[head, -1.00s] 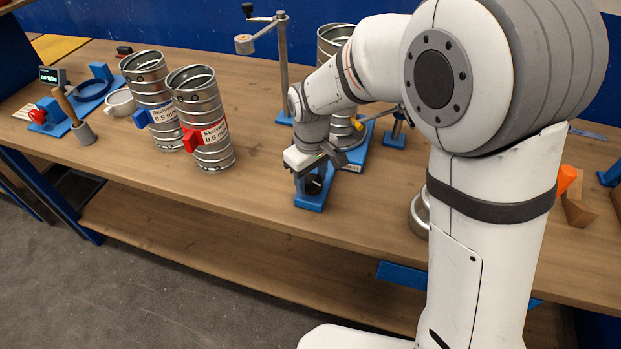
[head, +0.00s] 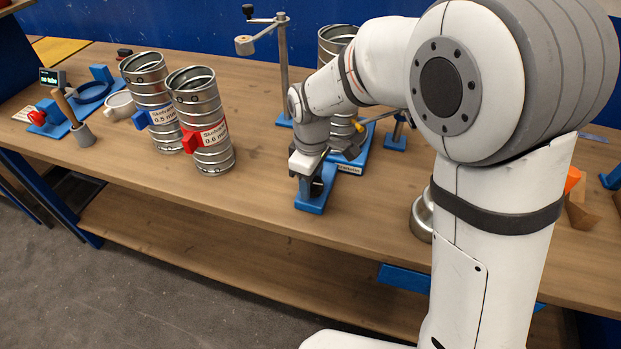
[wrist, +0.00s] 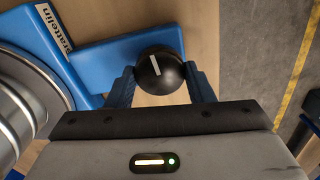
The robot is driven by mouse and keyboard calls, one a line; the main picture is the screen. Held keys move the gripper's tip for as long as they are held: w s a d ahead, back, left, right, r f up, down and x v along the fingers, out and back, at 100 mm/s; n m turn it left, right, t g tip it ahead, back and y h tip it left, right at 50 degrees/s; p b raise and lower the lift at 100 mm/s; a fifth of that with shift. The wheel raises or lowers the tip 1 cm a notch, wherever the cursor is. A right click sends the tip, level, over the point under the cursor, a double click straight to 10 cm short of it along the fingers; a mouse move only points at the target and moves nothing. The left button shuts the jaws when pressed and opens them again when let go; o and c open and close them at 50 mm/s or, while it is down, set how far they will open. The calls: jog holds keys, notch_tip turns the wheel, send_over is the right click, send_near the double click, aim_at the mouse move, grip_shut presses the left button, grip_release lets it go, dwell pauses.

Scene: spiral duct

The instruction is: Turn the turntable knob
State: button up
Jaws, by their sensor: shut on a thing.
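The turntable knob (wrist: 159,70) is a round black knob with a white pointer line, seen in the wrist view at the end of a blue arm of the turntable base (wrist: 105,58). My gripper (wrist: 161,84) has its two blue fingers on either side of the knob and is shut on it. In the wrist view the white line is nearly upright, leaning slightly left. In the head view my gripper (head: 316,181) is down over the blue base (head: 314,203), and mostly hides the knob. A metal duct tube (head: 338,42) stands on the turntable behind my wrist.
Two labelled metal tubes, one with a blue tag (head: 146,75) and one with a red tag (head: 205,150), stand left of my gripper. A grey post with a crank arm (head: 283,70) rises behind. The wooden bench (head: 255,190) is clear between the tubes and my gripper.

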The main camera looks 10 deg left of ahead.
jog(key=shift+r, duration=0.1)
jog(key=o, duration=1)
notch_tip(320, 180, up, 8)
jog(key=shift+f, duration=0.15)
jog(key=shift+d, duration=0.1)
jog(key=s+d+r+m, duration=0.1)
jog(key=d+m, duration=0.2)
jog(key=d, duration=0.3)
jog(key=s+d+r+m+t, duration=0.1)
jog(key=s+d+m, duration=0.1)
jog(key=d, duration=0.3)
jog(key=s+d+r+m, duration=0.1)
jog(key=d+r+m, duration=0.15)
jog(key=d, duration=0.35)
jog(key=s+d+f+m, duration=0.1)
jog(key=s+d+m, duration=0.1)
jog(key=s+d, duration=0.1)
jog(key=s+d+m+t, duration=0.1)
jog(key=s+d+m, duration=0.2)
jog(key=s+d+f+m, duration=0.1)
jog(key=s+d+m, duration=0.2)
jog(key=d, duration=0.1)
jog(key=shift+s+f+t, duration=0.25)
jog(key=shift+f+t, duration=0.05)
jog(key=shift+t, duration=0.1)
